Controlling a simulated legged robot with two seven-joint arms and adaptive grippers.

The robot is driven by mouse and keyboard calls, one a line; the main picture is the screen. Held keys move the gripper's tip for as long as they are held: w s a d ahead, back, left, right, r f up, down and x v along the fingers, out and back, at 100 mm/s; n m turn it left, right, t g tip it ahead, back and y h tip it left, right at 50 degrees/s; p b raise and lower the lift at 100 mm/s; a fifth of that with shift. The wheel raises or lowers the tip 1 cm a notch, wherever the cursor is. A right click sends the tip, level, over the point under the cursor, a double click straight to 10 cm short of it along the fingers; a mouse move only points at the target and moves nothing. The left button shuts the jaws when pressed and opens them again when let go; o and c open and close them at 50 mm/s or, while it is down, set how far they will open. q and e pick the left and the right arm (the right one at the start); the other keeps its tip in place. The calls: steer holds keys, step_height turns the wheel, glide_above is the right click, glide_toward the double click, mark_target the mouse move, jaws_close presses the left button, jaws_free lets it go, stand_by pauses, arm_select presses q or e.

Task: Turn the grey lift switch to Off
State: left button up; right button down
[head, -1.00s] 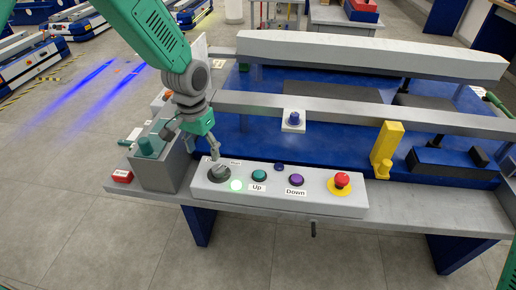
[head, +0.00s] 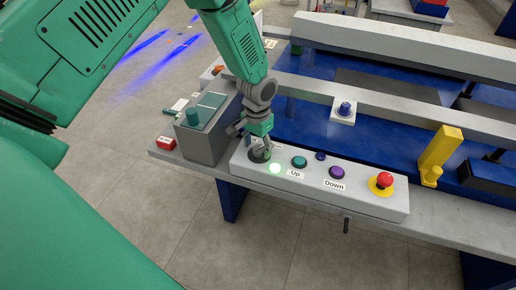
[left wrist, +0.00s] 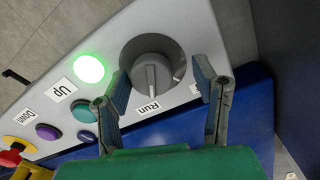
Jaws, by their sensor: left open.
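The grey lift switch (left wrist: 151,72) is a round knob with a raised grip on the left end of the light grey control panel (head: 372,205). In the left wrist view its pointer faces the "Run" label (left wrist: 148,107). My left gripper (left wrist: 161,80) is open, with one finger on each side of the knob; I cannot tell whether either touches it. In the head view the left gripper (head: 262,149) is over the switch (head: 258,156) and partly hides it. The other label by the switch is mostly hidden by a finger. My right gripper is not in view.
Beside the switch a green light (head: 275,169) is lit. Further right are the green Up button (head: 299,162), purple Down button (head: 337,172) and red emergency button (head: 385,180). A grey box (head: 205,135) stands left of the panel; a yellow bracket (head: 438,152) stands to the right.

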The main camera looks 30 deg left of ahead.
arm_select(q)
steer(key=shift+d+f, duration=0.3)
steer(key=shift+d+r, duration=0.1)
steer(key=shift+d, duration=0.2)
steer(key=c, duration=0.9)
steer(key=shift+a, duration=0.15)
steer(key=shift+c, duration=1.2)
steer(key=shift+a, duration=0.25)
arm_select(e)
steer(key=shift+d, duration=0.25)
